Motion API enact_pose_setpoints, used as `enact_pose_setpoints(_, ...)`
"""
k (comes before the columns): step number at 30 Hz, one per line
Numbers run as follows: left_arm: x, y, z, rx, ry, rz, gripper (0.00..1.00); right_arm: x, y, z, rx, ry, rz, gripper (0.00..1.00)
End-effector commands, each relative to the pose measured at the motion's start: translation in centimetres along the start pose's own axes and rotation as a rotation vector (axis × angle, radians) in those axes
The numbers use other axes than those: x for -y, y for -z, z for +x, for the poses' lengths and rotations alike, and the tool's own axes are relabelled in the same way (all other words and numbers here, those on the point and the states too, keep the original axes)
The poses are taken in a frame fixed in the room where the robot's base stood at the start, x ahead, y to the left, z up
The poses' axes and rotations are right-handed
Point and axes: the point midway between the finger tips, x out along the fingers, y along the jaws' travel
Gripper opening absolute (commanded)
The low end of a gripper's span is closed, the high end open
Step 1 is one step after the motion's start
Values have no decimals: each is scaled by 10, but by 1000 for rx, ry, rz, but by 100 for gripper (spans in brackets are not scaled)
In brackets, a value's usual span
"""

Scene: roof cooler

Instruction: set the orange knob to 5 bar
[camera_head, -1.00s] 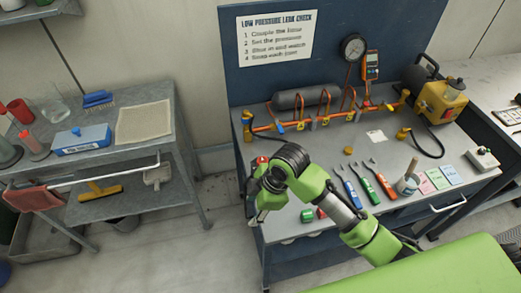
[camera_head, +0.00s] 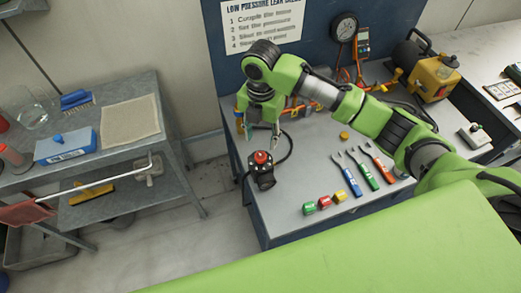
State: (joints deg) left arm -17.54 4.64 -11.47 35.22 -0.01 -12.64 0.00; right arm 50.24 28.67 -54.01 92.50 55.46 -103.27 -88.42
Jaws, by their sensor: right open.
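A red-orange knob (camera_head: 261,157) sits on top of a small black unit (camera_head: 264,178) near the left edge of the workbench (camera_head: 302,181). It is the only knob of about that colour I can make out; its scale markings are too small to read. A black hose curves from the unit up the bench. My right gripper (camera_head: 262,141) hangs just above and behind the knob, fingers pointing down, open and empty. A gap to the knob seems to show, but contact cannot be told. My left gripper is out of view.
A round gauge (camera_head: 344,27) is on the blue back panel. My right arm hides much of the orange manifold. A yellow pump (camera_head: 436,77) stands at the back right. A grey cart (camera_head: 150,85) is at left.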

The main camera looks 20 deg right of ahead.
Motion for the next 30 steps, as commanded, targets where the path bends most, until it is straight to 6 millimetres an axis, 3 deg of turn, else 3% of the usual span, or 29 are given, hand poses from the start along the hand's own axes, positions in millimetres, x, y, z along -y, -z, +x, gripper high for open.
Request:
enact_pose_setpoints(6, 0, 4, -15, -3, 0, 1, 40, 0, 2, 46, -4, 2, 1, 44)
enact_pose_setpoints(12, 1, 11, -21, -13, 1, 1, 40, 0, 1, 75, -2, 1, 1, 44)
enact_pose_setpoints(25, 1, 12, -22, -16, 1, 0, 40, 0, 0, 88, 1, -2, 0, 44)
enact_pose_setpoints(26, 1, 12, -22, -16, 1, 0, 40, 0, 0, 88, 1, -2, 1, 41)
enact_pose_setpoints(30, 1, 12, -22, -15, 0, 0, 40, 0, 0, 88, 1, -2, 1, 5)
